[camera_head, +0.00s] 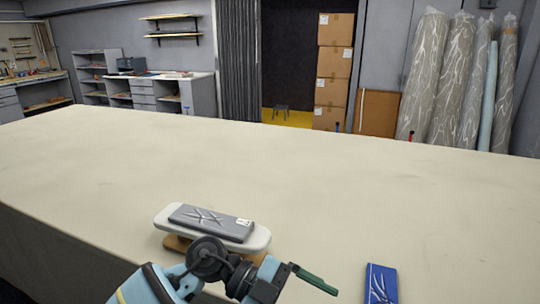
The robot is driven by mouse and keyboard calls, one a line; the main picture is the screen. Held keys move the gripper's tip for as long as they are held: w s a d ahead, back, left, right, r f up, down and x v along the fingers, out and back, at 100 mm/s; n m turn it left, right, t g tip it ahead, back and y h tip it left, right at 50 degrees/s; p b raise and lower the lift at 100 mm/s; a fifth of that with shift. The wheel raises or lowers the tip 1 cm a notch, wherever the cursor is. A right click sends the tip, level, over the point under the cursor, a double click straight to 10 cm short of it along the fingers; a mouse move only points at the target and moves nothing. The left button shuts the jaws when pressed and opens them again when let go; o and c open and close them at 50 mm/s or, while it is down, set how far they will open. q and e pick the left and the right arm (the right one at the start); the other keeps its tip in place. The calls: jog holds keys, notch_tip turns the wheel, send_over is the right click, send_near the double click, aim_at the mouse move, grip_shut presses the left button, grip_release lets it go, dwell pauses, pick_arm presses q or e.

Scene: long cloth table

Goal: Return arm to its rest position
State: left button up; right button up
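My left arm comes in from the lower left, and its gripper (292,284) is low in the front middle of the view. A dark green bar (316,279) shows at its end; I cannot tell whether it is a finger or a held thing. The fingertips are not clear, so I cannot see whether the gripper is open. My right gripper is not in view.
Just behind my arm, a grey patterned packet (210,221) lies on a white slab (261,239) over a brown base (177,243). A blue packet (381,285) lies near the front edge, right of my gripper. The pale table (400,195) is otherwise largely clear.

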pick_arm(q)
jog(key=s+a+f+n+t+y+p, duration=0.1)
jog(key=a+f+n+t+y, duration=0.2)
jog(key=a+f+n+t, duration=0.7)
jog(key=a+f+n+t+y, duration=0.3)
jog(key=a+f+n+t, duration=0.35)
jog(key=n+t, duration=0.75)
jog(key=s+a+f+n+g+y, duration=0.1)
jog(key=s+a+f+g+y, duration=0.2)
jog(key=s+f, duration=0.5)
jog(key=s+a+f+n+g+y, duration=0.2)
jog(key=s+a+f+g, duration=0.3)
jog(key=s+f, duration=0.3)
jog(key=s+a+p, duration=0.1)
jog(key=s, duration=0.3)
jog(key=shift+s+a+f+g+y, duration=0.15)
jog(key=shift+a+g+y, duration=0.25)
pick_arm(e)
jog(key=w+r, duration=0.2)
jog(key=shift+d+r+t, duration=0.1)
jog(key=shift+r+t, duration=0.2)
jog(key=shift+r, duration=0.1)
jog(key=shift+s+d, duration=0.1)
